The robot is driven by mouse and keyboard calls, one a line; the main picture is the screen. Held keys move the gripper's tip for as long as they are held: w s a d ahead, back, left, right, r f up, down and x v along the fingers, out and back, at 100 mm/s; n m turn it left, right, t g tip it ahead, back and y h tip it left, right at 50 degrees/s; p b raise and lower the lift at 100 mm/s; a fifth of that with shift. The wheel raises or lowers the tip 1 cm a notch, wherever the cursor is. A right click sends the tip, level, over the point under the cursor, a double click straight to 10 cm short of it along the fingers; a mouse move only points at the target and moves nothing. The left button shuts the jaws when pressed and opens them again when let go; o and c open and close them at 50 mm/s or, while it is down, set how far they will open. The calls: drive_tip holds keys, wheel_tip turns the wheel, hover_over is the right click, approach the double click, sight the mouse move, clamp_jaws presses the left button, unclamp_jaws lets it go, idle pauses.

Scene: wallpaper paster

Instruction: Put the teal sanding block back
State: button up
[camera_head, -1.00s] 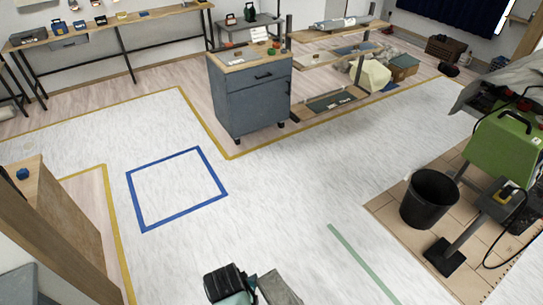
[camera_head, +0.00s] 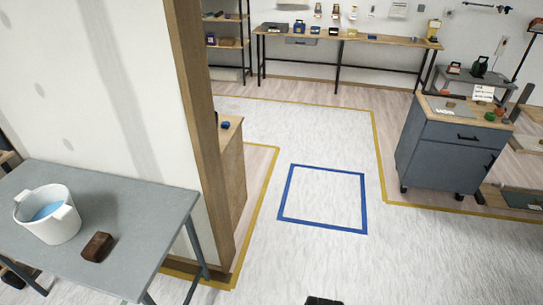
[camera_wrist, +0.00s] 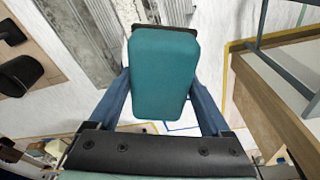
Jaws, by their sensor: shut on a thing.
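The teal sanding block (camera_wrist: 163,78) fills the middle of the wrist view, with a dark strip along its far edge. My gripper (camera_wrist: 163,95) is shut on it, with a blue finger along each side. The block is held in the air above the floor. In the head view only a small dark part shows at the bottom edge, and the block itself is not visible there. Where the block belongs cannot be told from these frames.
A grey table (camera_head: 125,240) at left bears a white bucket (camera_head: 48,214) and a brown block (camera_head: 97,247). A wooden-edged wall (camera_head: 200,120) stands beside it. A blue floor square (camera_head: 322,228) lies on clear floor. A grey drawer cabinet (camera_head: 440,155) stands right; a long bench (camera_head: 350,40) is behind.

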drive_tip(key=s+a+r+n+y+b, duration=0.1)
drive_tip(key=a+r+n+b, duration=0.1)
drive_tip(key=a+n+b, duration=0.2)
drive_tip(key=shift+s+a+r+n, duration=0.3)
drive_tip(key=shift+a+n, duration=1.2)
drive_tip(key=shift+a, duration=1.95)
drive_tip(key=shift+f, duration=0.1)
